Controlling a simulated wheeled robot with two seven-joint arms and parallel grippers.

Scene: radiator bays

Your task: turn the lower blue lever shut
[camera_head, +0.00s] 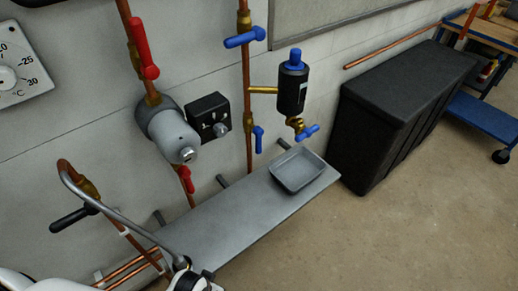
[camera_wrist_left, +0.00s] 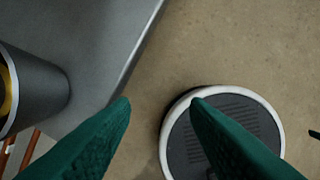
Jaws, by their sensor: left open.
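The lower blue lever (camera_head: 258,139) is on the vertical copper pipe (camera_head: 248,105) in the head view, hanging down roughly along the pipe. An upper blue lever (camera_head: 244,38) on the same pipe lies across it. A smaller blue lever (camera_head: 308,131) sits on a brass valve under the black canister (camera_head: 291,88). My left gripper (camera_wrist_left: 162,102) is open in the left wrist view, its two green fingers apart with nothing between them. The fingers point over the floor and a grey surface edge, and no blue lever shows there. My right gripper is not in view.
A grey shelf (camera_head: 225,224) below the pipes holds a metal tray (camera_head: 297,170). Red levers (camera_head: 144,48) and a grey pump (camera_head: 170,131) are to the left. A bent metal tube (camera_head: 125,222) crosses the lower left. A black chest (camera_head: 385,115) stands right; the floor before it is clear.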

